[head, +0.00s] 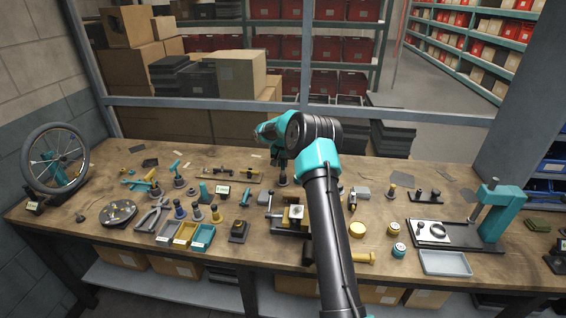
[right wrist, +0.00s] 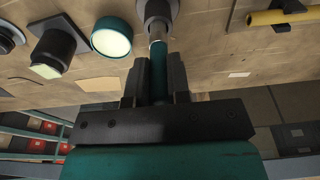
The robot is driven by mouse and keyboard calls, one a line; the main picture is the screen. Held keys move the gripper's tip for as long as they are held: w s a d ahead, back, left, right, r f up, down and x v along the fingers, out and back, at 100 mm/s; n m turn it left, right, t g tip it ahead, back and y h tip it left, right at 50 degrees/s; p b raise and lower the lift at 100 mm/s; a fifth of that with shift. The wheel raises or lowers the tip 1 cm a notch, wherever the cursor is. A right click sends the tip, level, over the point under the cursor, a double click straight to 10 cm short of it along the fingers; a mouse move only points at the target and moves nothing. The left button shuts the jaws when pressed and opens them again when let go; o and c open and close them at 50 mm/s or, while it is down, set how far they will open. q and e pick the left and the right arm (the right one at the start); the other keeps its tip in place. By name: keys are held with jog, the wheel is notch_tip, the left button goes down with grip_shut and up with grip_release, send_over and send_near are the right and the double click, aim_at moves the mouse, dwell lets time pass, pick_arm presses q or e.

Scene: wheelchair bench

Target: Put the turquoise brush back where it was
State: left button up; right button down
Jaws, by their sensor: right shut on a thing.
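The turquoise brush (right wrist: 158,50) shows in the right wrist view as a teal handle with a metal collar at its far end. My right gripper (right wrist: 157,72) is shut on the handle, one dark finger on each side. The collar meets a dark grey round holder (right wrist: 150,8) at the top edge of that view. I cannot tell how deep the brush sits in it, and its bristles are hidden. In the head view my right gripper (head: 281,156) points down over the back middle of the bench, partly behind my arm. My left gripper is not in view.
The wooden bench (head: 390,172) is crowded with tools. A teal-rimmed jar (right wrist: 111,38) and a dark block (right wrist: 55,50) stand left of the holder in the wrist view, and a yellow roll (right wrist: 285,16) lies right. A wheel (head: 54,158) stands far left, a teal press (head: 500,208) right.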

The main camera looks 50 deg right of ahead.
jog(key=shift+f, duration=0.35)
jog(key=c, duration=1)
grip_release()
jog(key=shift+r, duration=0.1)
notch_tip(320, 180, up, 17)
jog(key=s+a, duration=0.1)
jog(key=a, duration=0.1)
jog(key=shift+s, duration=0.25)
